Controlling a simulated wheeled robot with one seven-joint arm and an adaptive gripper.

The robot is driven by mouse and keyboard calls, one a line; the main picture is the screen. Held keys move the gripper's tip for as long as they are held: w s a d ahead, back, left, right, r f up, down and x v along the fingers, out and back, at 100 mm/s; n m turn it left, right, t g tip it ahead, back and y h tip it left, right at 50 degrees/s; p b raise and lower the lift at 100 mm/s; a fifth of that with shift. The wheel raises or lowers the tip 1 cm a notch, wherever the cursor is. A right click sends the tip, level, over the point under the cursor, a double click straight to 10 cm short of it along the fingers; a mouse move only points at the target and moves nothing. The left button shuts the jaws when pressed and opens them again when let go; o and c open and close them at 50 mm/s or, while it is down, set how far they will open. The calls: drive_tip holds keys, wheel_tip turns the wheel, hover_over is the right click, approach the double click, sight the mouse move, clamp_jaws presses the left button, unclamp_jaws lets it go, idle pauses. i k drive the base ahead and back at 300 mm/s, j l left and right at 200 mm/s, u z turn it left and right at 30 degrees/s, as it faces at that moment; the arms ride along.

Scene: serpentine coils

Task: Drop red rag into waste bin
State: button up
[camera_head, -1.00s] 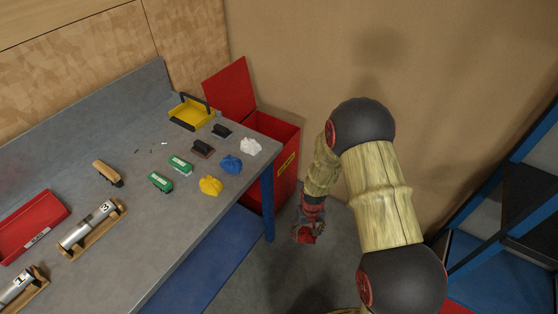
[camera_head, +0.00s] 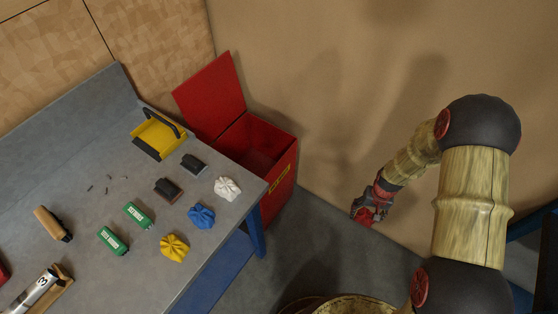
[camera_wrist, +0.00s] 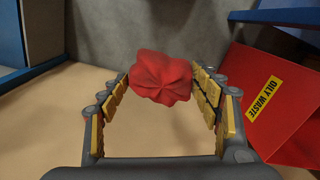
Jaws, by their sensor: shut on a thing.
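The red rag (camera_wrist: 162,77) is a crumpled bundle held between the yellow-padded fingers of my gripper (camera_wrist: 160,88) in the wrist view. In the head view the rag (camera_head: 367,216) shows at the end of my gripper (camera_head: 362,212), which hangs in the air over the floor, right of the waste bin and apart from it. The waste bin (camera_head: 279,188) is a red box with its lid (camera_head: 213,97) standing open against the wall. Part of its inside shows. In the wrist view the bin (camera_wrist: 290,110) is at the right, with a yellow "OILY WASTE" label.
The grey workbench (camera_head: 95,200) at left holds white (camera_head: 228,188), blue (camera_head: 202,216) and yellow (camera_head: 174,248) rags, brushes, green packs and a yellow tray (camera_head: 160,135). Its blue leg (camera_head: 256,232) stands close to the bin. Free floor lies between bin and gripper.

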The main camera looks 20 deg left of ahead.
sight(263, 176)
drive_tip(key=i+u, duration=0.4)
drive_tip(key=i+l+u, duration=0.1)
drive_tip(key=i+u, duration=0.7)
drive_tip(key=i+l+u, duration=0.15)
drive_tip(key=u, duration=0.3)
drive_tip(key=i, duration=0.1)
